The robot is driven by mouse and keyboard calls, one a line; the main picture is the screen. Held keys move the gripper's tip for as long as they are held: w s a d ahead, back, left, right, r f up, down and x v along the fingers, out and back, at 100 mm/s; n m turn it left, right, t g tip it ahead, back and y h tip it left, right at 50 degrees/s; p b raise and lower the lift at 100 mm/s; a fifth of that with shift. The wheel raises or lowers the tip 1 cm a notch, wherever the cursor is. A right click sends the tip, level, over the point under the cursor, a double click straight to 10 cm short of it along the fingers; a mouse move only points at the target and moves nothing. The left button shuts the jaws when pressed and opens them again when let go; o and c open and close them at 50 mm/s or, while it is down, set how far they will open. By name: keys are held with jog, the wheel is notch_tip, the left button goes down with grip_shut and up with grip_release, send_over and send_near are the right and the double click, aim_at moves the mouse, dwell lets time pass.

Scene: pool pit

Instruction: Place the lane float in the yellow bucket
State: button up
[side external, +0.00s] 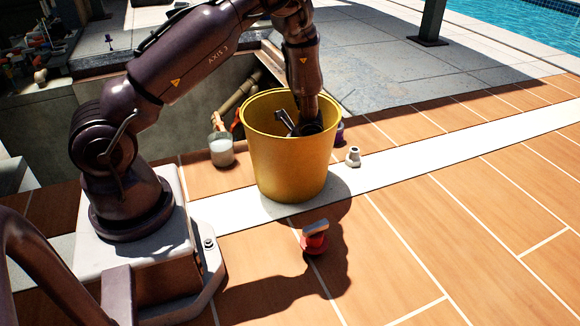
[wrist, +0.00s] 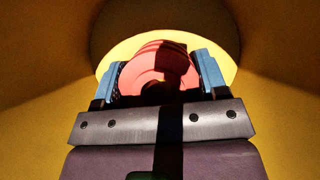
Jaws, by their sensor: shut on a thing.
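The yellow bucket (side external: 288,165) stands upright on the pale strip of the tiled deck, its mouth facing up. My gripper (side external: 303,128) reaches down through the mouth, and its fingertips are hidden by the bucket wall in the side view. In the wrist view my gripper (wrist: 160,82) has its two blue-padded fingers shut on a red rounded thing, the lane float (wrist: 146,72). The float is held inside the bucket, with yellow wall all around and a bright patch behind it. Whether it touches the bottom cannot be told.
A red-and-white object (side external: 314,240) lies in front of the bucket. A white jar (side external: 221,151) stands left, a small pale fitting (side external: 353,157) right, and a purple item (side external: 339,133) behind. Open tiles lie to the right; a pit (side external: 190,120) drops behind left.

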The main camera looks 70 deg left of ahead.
jog(key=o, duration=1)
jog(key=shift+f, duration=0.1)
jog(key=r, duration=0.6)
jog(key=d+r, duration=0.1)
jog(key=r, duration=0.3)
jog(key=shift+w, duration=0.2)
